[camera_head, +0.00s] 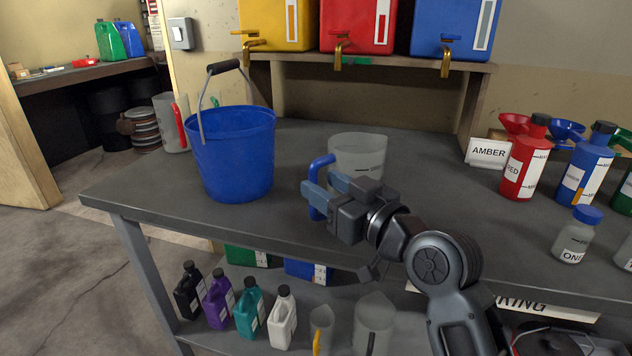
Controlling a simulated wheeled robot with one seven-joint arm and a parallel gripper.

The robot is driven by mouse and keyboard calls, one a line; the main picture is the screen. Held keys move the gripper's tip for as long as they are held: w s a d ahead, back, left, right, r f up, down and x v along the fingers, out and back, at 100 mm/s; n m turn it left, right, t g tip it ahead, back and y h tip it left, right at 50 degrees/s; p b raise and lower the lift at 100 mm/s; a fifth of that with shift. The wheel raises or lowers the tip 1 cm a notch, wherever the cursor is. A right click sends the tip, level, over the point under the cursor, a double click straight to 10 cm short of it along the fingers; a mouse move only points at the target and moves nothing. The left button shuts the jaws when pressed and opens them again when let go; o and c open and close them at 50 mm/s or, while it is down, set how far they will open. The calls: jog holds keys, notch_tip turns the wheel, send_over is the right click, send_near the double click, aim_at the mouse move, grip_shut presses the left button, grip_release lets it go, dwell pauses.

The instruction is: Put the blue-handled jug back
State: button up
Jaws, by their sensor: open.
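The blue-handled jug (362,150) is a clear grey measuring jug standing upright on the grey bench. Its blue handle (318,170) faces left, toward the blue bucket. My gripper (322,190) is open at the handle, on the near side of the jug. Its fingers overlap the handle in the picture, and the handle shows above and below them. I cannot tell whether they touch it. The gripper hides the lower part of the jug.
A blue bucket (232,155) stands left of my gripper. A red-handled jug (170,122) stands behind it. Red, yellow and blue drums with brass taps sit on the shelf above. Bottles and an AMBER sign (488,152) stand at right. Bottles and more jugs are on the lower shelf.

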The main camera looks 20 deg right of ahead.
jog(key=v, duration=0.8)
jog(key=shift+s+b, duration=0.3)
jog(key=shift+b, duration=0.15)
jog(key=shift+d, duration=0.1)
jog(key=s+d+f+m+g+h, duration=0.1)
jog(key=s+f+m+h, duration=0.35)
jog(key=s+f, duration=0.95)
jog(key=s+g+h, duration=0.1)
jog(key=s, duration=2.1)
jog(key=shift+s+n, duration=0.35)
jog(key=shift+n, duration=0.1)
jog(key=shift+a, duration=0.15)
